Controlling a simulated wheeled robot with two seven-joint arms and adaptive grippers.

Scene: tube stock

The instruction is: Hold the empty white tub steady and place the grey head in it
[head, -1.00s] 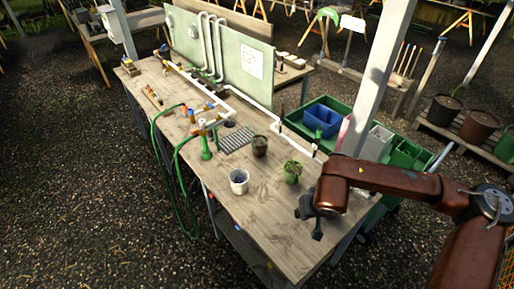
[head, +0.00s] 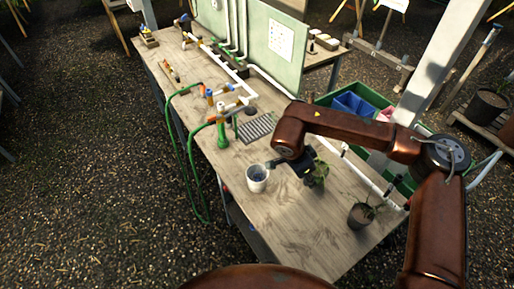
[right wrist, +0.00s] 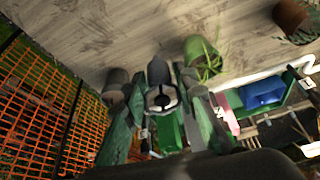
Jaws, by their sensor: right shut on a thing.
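The white tub (head: 257,178) stands upright on the table, with something bluish showing inside its rim. My right gripper (head: 285,165) is beside the tub on its right, low over the table, with its tip close to the rim. I cannot tell whether it touches. In the right wrist view its fingers (right wrist: 162,115) are closed around the grey head (right wrist: 158,72), with a pale ring at its near end. A dark grey round thing (right wrist: 115,82) beside the left finger may be the tub in shade. My left gripper is out of view.
A leafy green pot (head: 319,172) stands just right of my right gripper, and a brown potted plant (head: 360,215) is nearer the table's right end. The table front is clear.

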